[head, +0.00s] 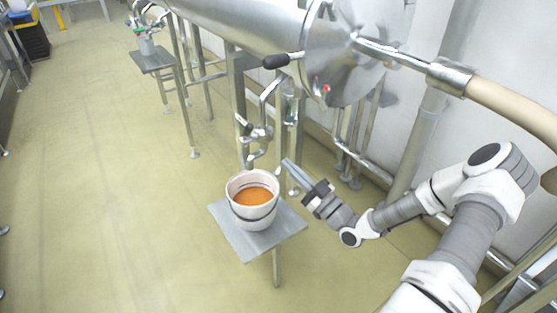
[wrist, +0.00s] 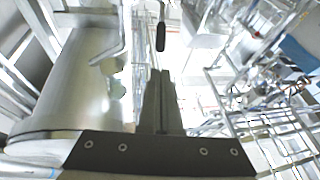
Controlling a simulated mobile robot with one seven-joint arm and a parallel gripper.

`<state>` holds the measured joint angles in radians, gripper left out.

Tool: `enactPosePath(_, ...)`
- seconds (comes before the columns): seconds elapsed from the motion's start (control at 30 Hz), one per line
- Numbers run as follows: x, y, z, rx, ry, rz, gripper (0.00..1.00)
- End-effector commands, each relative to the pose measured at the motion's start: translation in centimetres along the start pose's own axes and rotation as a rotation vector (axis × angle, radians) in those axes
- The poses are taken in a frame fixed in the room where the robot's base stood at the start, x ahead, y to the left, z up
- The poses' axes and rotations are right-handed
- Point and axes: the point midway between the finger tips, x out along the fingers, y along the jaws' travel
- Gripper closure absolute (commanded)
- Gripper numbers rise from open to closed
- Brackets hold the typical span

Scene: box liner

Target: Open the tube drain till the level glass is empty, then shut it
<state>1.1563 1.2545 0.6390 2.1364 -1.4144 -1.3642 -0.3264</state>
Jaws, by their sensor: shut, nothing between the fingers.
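My gripper (head: 287,164) is shut and empty, just right of the bucket and below the metal drain fittings (head: 256,133). In the wrist view its closed fingers (wrist: 160,78) point towards a black-gripped lever (wrist: 160,37), with a gap between. A short clear tube, seemingly the level glass (head: 291,108), stands upright under the steel vessel's end; its liquid level is too small to tell. A black-handled lever (head: 276,61) sits above it. I cannot make out the tube drain's handle position. A white bucket (head: 254,214) holds orange-brown liquid below the spout.
The bucket stands on a small grey stand (head: 233,240). The steel vessel (head: 240,22) and its round end plate are above, with a hose (head: 515,108) at right. Steel legs and pipes crowd the wall side. Another stand (head: 152,61) is farther back.

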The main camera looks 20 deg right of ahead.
Motion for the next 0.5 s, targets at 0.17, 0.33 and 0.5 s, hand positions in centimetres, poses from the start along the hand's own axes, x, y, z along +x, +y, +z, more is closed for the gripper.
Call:
enactPosePath(0.17, 3.8, -0.2, 0.1, -0.001, 0.002, -0.005, 1.0)
enactPosePath(0.33, 7.4, -0.1, 0.1, -0.001, 0.001, -0.003, 1.0)
enactPosePath(0.5, 10.2, -0.1, 0.2, 0.0, -0.001, -0.002, 1.0)
